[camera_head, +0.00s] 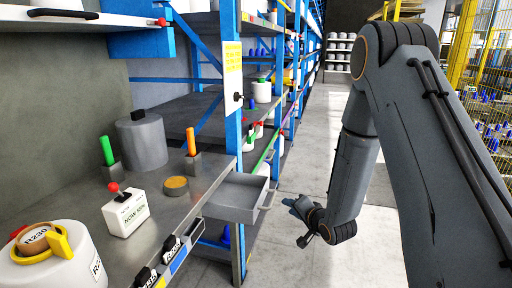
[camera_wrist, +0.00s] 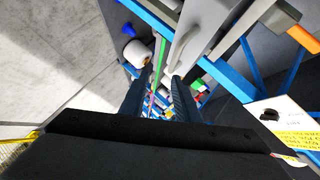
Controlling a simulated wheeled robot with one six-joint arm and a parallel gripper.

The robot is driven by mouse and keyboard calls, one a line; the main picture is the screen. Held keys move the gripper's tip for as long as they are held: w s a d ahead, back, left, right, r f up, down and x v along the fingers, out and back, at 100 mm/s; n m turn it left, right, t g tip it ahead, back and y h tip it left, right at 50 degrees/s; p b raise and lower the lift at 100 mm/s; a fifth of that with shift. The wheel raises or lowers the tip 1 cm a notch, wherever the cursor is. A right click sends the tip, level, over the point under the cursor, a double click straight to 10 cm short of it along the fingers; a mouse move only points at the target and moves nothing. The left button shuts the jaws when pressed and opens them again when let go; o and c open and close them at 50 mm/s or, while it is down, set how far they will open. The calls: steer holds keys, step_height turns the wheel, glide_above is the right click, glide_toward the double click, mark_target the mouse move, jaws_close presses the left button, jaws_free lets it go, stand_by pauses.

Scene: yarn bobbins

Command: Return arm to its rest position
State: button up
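My gripper (camera_head: 292,205) hangs at the end of my bent arm in the head view, over the aisle floor and just right of the open grey drawer (camera_head: 232,212). In the wrist view, the two dark fingers of my gripper (camera_wrist: 161,75) stand apart with a gap between them. Shelf parts show through the gap, and nothing is held. In the head view the fingertips are small and partly hidden by the wrist.
A workbench (camera_head: 190,205) at left carries a large white bobbin (camera_head: 85,275), a white box with a red knob (camera_head: 125,213) and a grey cylinder (camera_head: 143,145). Blue shelving (camera_head: 231,90) lines the aisle. The aisle floor (camera_head: 310,165) is clear; a yellow fence (camera_head: 480,60) stands right.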

steer(key=s+d+r+n+g+h, duration=0.1)
steer(key=s+r+n+g, duration=0.1)
steer(key=s, duration=0.8)
steer(key=s+d+r+n+g+h, duration=0.2)
steer(key=s+r+n+g, duration=0.1)
steer(key=s, duration=0.8)
steer(key=s+d+r+n+g+h, duration=0.1)
steer(key=s+r+n+g, duration=0.2)
steer(key=s+g, duration=0.3)
steer(key=s+r, duration=0.1)
steer(key=s, duration=0.3)
steer(key=shift+s+d+r+h, duration=0.2)
steer(key=shift+d+r+h, duration=0.05)
steer(key=shift+d+h, duration=0.05)
